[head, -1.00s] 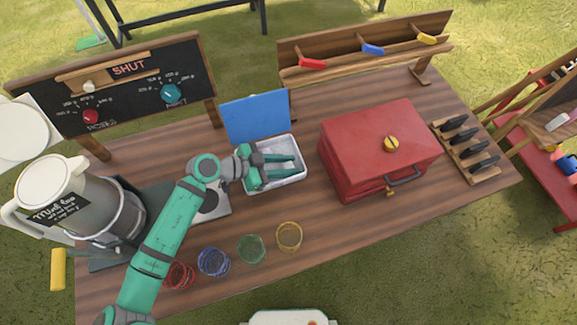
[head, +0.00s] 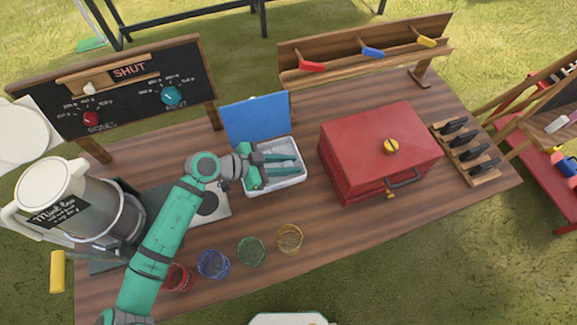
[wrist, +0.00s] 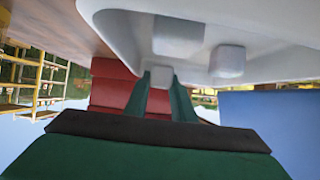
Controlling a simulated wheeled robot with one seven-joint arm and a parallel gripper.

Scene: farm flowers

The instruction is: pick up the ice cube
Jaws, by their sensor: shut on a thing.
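A white open box (head: 275,187) with a raised blue lid (head: 254,119) stands on the wooden table; its wall also shows in the wrist view (wrist: 110,18). My green gripper (head: 291,164) reaches into the box from the left. In the wrist view my gripper (wrist: 162,88) is shut on a pale ice cube (wrist: 162,76) between its fingertips. Two more ice cubes lie in the box, one (wrist: 178,36) above the held cube and one (wrist: 228,62) to its right. The head view shows no cube clearly.
A red chest (head: 375,145) stands right of the box. Several coloured glasses, such as the yellow one (head: 289,239), stand along the front edge. A large pitcher (head: 52,190) is at left. Bare table lies in front of the chest.

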